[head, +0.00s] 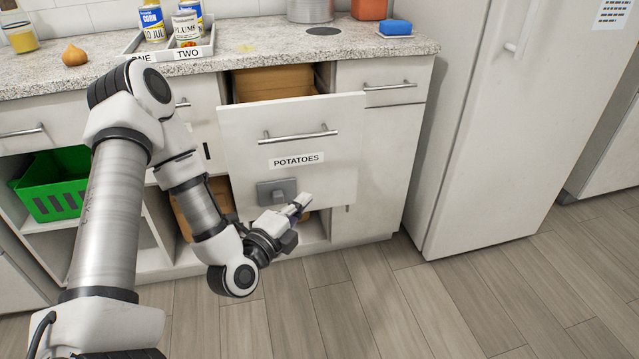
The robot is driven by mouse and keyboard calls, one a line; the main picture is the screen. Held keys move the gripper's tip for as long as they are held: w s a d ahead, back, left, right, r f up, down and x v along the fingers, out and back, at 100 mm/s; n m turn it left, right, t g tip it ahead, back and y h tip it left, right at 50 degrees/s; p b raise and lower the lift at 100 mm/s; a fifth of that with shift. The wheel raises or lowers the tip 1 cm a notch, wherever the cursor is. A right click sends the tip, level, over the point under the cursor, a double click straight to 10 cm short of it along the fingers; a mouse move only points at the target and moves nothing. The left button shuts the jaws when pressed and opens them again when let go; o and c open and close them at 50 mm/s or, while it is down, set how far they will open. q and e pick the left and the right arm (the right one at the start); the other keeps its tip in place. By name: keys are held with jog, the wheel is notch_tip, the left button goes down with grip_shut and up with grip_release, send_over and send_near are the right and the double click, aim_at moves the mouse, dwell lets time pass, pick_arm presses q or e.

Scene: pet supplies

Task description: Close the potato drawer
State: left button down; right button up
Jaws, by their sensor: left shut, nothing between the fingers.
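The potato drawer (335,176) is a white drawer front with a metal bar handle and a "POTATOES" label. It is pulled out from the cabinet, and its brown inside shows over the top edge. My left gripper (303,202) is shut and empty, low in front of the drawer's lower right part. I cannot tell whether its fingertips touch the front. My left arm hides part of the cabinet left of the drawer. My right gripper is not in view.
A speckled counter (255,55) above holds a divided tray with cans (188,27), an onion (74,54) and a blue sponge (395,28). A green crate (55,203) sits in an open shelf at left. A white fridge (495,150) stands at right. The wooden floor (380,300) in front is clear.

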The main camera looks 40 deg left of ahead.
pick_arm(q)
jog(key=w+b, duration=0.2)
send_near(327, 162)
jog(key=w+d, duration=0.3)
jog(key=w+a+b, duration=0.1)
jog(key=w+a, duration=0.2)
jog(key=shift+w+a, duration=0.15)
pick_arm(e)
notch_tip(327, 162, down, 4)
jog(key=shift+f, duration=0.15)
